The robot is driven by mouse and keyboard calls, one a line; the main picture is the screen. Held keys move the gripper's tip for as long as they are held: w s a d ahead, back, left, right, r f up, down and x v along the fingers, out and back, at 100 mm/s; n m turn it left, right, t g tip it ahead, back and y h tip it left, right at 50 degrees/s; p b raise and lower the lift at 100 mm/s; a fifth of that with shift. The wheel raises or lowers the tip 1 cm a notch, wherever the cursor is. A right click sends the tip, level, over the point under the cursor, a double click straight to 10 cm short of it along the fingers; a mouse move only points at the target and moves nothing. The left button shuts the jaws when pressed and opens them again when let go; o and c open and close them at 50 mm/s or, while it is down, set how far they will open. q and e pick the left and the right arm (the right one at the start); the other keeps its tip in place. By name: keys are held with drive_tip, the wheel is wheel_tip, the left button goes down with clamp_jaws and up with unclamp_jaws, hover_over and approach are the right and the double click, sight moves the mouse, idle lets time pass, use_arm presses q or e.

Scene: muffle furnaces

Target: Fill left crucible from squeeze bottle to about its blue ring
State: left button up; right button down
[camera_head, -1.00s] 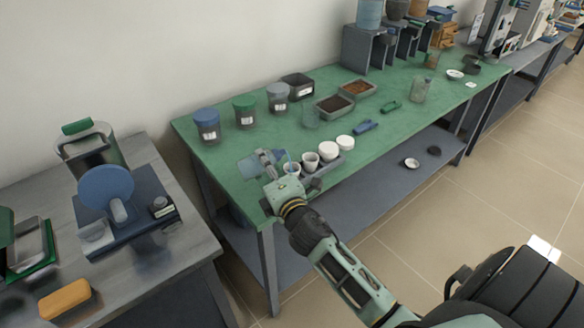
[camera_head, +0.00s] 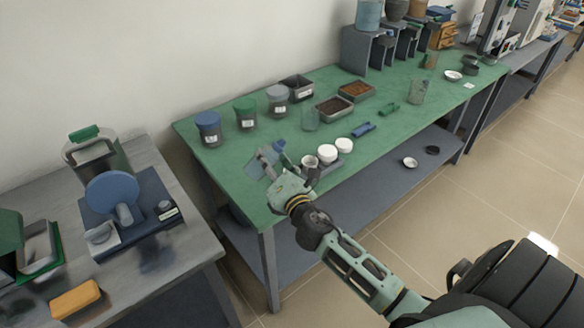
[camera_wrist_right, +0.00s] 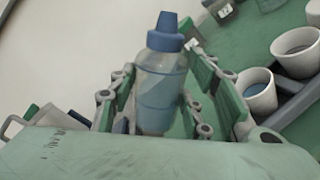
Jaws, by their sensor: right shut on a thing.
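My right gripper (camera_head: 270,168) is shut on the squeeze bottle (camera_wrist_right: 160,85), a clear bottle with a blue cap and blue liquid. In the head view the bottle (camera_head: 259,163) is tilted slightly, its blue cap upward, to the left of the crucibles. In the right wrist view the left crucible (camera_wrist_right: 263,103) is a small white cup beside the gripper, with blue showing inside; I cannot tell liquid from ring. My left gripper is not in view.
Blue-, green- and grey-lidded jars (camera_head: 208,131) stand at the back of the green table (camera_head: 240,190). A glass beaker (camera_head: 310,118) and trays (camera_head: 333,106) stand beyond. The table's front edge is close.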

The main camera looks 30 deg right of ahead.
drive_tip(key=shift+d+r+n+p, duration=0.3)
drive_tip(key=shift+n+p, duration=0.2)
drive_tip(key=shift+n, duration=0.2)
drive_tip(key=shift+s+d+r+n+p, duration=0.15)
drive_tip(key=shift+d+n+p, duration=0.3)
drive_tip(key=shift+n, duration=0.65)
drive_tip(key=shift+d, duration=0.1)
drive_tip(key=shift+n, duration=0.3)
drive_tip(key=d+n, duration=0.1)
drive_tip(key=n, duration=0.1)
drive_tip(key=d+n, duration=0.1)
drive_tip(key=shift+d+f+n+p, duration=0.1)
drive_tip(key=shift+f+n+p, duration=0.1)
drive_tip(key=shift+n+p, duration=0.15)
